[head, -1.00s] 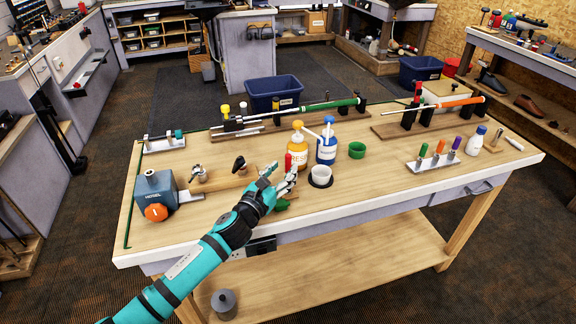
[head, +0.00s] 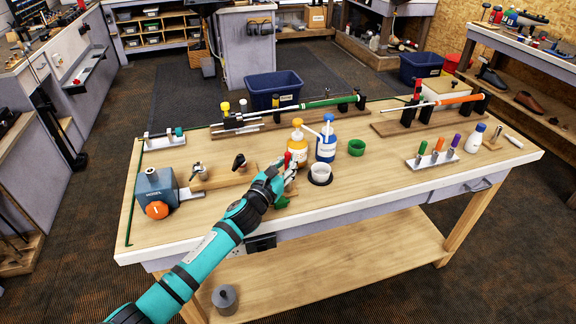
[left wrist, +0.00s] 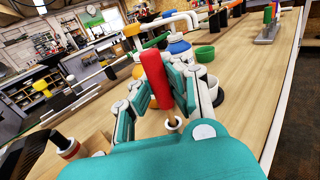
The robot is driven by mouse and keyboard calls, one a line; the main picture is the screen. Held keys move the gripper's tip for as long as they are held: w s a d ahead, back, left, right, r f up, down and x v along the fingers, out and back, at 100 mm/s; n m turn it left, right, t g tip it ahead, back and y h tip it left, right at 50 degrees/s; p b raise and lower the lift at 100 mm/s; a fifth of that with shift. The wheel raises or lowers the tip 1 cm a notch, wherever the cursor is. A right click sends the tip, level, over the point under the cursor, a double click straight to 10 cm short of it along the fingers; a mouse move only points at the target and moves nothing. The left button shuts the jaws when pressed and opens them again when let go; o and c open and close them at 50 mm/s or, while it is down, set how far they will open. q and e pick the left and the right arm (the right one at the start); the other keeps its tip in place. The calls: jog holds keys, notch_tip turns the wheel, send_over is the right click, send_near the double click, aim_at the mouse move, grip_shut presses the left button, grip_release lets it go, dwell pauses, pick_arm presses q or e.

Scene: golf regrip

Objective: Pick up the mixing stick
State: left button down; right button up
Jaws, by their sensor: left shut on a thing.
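The mixing stick (head: 287,158) has a red upper part and stands upright near the front middle of the workbench. In the left wrist view its red part (left wrist: 155,78) rises between the fingers, with a tan lower end below. My left gripper (head: 283,173) is shut on it, one finger on each side. The fingers hide part of the stick in the head view. My right gripper is not in view.
An orange pump bottle (head: 298,146) and a blue pump bottle (head: 326,143) stand just behind the gripper. A white cup (head: 320,172) stands to its right. A blue-grey vise (head: 156,189) is at left.

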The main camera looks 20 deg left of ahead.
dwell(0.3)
pick_arm(q)
notch_tip(320, 180, up, 10)
jog(key=shift+r, duration=0.1)
dwell(0.4)
dwell(0.3)
